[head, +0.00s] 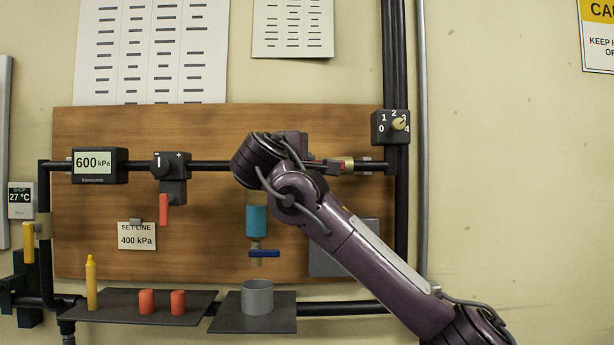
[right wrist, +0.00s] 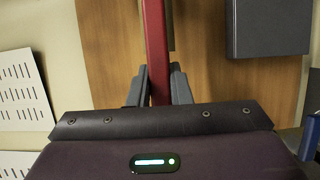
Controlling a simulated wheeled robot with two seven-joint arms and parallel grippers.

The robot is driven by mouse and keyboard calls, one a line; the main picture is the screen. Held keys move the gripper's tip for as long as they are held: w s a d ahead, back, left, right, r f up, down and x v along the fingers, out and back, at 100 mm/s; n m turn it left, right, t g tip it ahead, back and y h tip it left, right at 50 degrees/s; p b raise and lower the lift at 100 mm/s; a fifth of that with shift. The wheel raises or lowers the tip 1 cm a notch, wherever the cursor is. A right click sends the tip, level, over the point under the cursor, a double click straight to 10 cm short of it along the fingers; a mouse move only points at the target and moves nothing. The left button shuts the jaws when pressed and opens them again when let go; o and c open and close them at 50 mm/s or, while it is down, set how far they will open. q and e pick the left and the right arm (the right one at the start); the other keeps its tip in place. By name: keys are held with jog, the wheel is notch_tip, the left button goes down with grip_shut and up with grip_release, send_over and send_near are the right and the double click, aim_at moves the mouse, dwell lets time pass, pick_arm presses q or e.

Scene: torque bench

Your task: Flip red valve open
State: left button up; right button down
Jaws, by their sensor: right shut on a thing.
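The red valve handle shows as a long red bar (right wrist: 156,45) in the right wrist view. My right gripper (right wrist: 158,85) is shut on it, with one dark finger on each side. In the head view my right gripper (head: 331,166) is at the right part of the black pipe, partly hidden by my own wrist. A small part of the red handle (head: 317,162) shows there, lying roughly along the pipe. A brass valve body (head: 347,165) sits just to its right on the pipe. My left gripper is not in view.
A gauge (head: 100,165) reads 600 kPa. Left of my arm another red lever (head: 163,209) hangs below a regulator (head: 171,166). A blue handle (head: 264,254) is below a blue cylinder (head: 257,220). A grey box (right wrist: 268,27) is close to my gripper. A shelf (head: 115,308) holds small parts.

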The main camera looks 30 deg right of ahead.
jog(key=c, duration=1.3)
grip_release()
jog(key=b+v, duration=0.3)
jog(key=v, duration=0.4)
jog(key=shift+s+a+b, duration=0.25)
jog(key=shift+a+b, duration=0.05)
jog(key=shift+b, duration=0.1)
